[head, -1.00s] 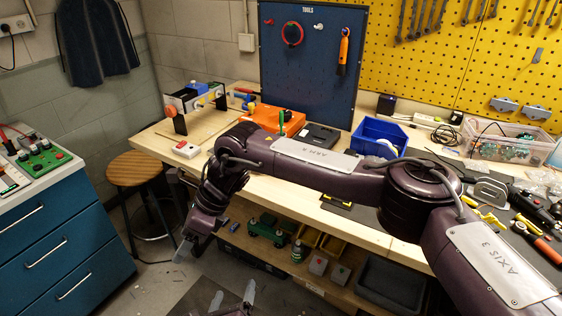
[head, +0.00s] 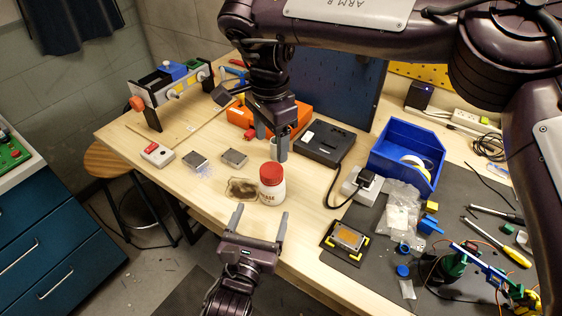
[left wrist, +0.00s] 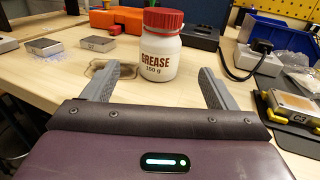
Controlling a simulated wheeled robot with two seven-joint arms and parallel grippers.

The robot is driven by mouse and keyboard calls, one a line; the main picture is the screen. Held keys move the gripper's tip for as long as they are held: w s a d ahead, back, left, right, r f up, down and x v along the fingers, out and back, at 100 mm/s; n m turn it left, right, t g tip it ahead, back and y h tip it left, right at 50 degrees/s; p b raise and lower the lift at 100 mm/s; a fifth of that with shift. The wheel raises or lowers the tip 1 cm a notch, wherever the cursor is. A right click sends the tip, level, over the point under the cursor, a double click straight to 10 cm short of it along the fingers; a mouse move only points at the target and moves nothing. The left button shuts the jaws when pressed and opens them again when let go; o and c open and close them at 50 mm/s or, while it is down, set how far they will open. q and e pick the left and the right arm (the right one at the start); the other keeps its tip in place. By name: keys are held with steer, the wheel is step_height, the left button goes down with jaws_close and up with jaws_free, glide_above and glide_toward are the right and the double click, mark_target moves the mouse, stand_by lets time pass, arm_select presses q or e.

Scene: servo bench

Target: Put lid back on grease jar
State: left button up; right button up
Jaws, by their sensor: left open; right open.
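The grease jar (head: 269,194) is white with dark lettering and stands upright near the table's front edge. It also shows in the left wrist view (left wrist: 159,62). A red lid (head: 271,173) sits on its top, also visible in the left wrist view (left wrist: 163,19); I cannot tell how firmly it is seated. My left gripper (head: 260,216) is open and empty in front of the jar, its fingers pointing towards it and apart from it. My right gripper (head: 270,142) is open, pointing down behind the jar over the bench.
A dark stained patch (head: 242,189) lies left of the jar. Small grey blocks (head: 234,157) and a red-and-white button box (head: 158,153) lie further left. A black case (head: 325,143), a blue bin (head: 405,155) and a grey mat with electronics (head: 375,222) are to the right.

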mark_target(274, 178)
arm_select(q)
steer(key=shift+r, duration=0.1)
arm_select(e)
steer(key=shift+r, duration=0.2)
arm_select(q)
steer(key=shift+s+a+r, duration=0.1)
steer(key=shift+s+r, duration=0.1)
steer(key=shift+s, duration=0.2)
arm_select(e)
steer(key=shift+s+a+r, duration=0.1)
steer(key=shift+s+r, duration=0.1)
steer(key=shift+s, duration=0.25)
arm_select(q)
steer(key=shift+w, duration=0.35)
arm_select(e)
steer(key=shift+w, duration=0.1)
arm_select(q)
steer(key=x, duration=1.1)
steer(key=shift+w, duration=0.3)
steer(key=shift+c, duration=0.3)
jaws_close()
arm_select(e)
steer(key=shift+w, duration=0.1)
steer(key=shift+a, duration=0.2)
steer(key=shift+d, duration=0.1)
steer(key=shift+d, duration=0.15)
